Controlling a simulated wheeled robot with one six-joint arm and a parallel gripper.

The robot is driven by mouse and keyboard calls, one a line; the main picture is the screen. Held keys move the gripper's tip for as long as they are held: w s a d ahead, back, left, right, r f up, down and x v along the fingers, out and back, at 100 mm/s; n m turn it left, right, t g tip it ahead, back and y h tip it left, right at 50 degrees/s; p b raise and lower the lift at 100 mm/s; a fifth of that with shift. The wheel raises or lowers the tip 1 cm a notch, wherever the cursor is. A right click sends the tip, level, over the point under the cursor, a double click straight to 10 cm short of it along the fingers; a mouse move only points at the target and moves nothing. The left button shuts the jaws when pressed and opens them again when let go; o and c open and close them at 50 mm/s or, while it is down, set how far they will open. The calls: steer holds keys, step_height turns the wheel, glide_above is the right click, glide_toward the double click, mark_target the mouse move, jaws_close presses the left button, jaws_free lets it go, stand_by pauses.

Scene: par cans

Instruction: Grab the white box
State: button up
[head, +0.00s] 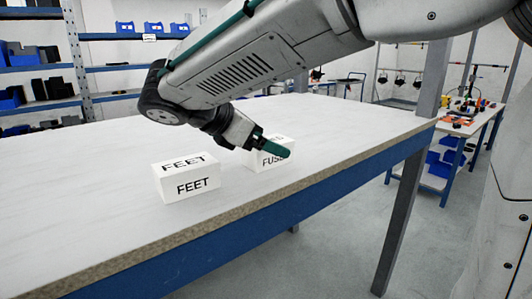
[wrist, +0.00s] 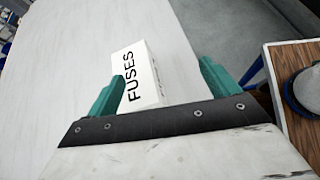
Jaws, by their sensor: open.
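Two white boxes stand on the white table (head: 80,190). The nearer white box (head: 187,180) is labelled FEET. The other white box (head: 261,162), labelled FUSES, is farther back and to the right, partly hidden by my gripper in the head view. My gripper (head: 275,149) has green fingers and is at the FUSES box. In the wrist view my gripper (wrist: 165,88) is open, with the FUSES box (wrist: 137,75) showing beyond and partly between the fingers, closer to the left finger. The left finger overlaps the box in the picture; I cannot tell if they touch.
The table's front edge (head: 250,213) has a blue rail below it. Shelves with blue bins (head: 125,27) stand at the back left. Another workbench (head: 462,118) with small items is at the right. The table's left part is clear.

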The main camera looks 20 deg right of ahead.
steer(key=w+a, duration=0.1)
steer(key=w+a+n+h, duration=0.1)
steer(key=a, duration=0.1)
steer(key=w+a+n+t, duration=0.1)
steer(key=shift+w+a+f+h, duration=0.15)
steer(key=shift+a+f+h, duration=0.05)
steer(key=shift+h, duration=0.1)
steer(key=shift+w, duration=0.15)
steer(key=x, duration=0.7)
steer(key=shift+d, duration=0.25)
steer(key=c, duration=1.2)
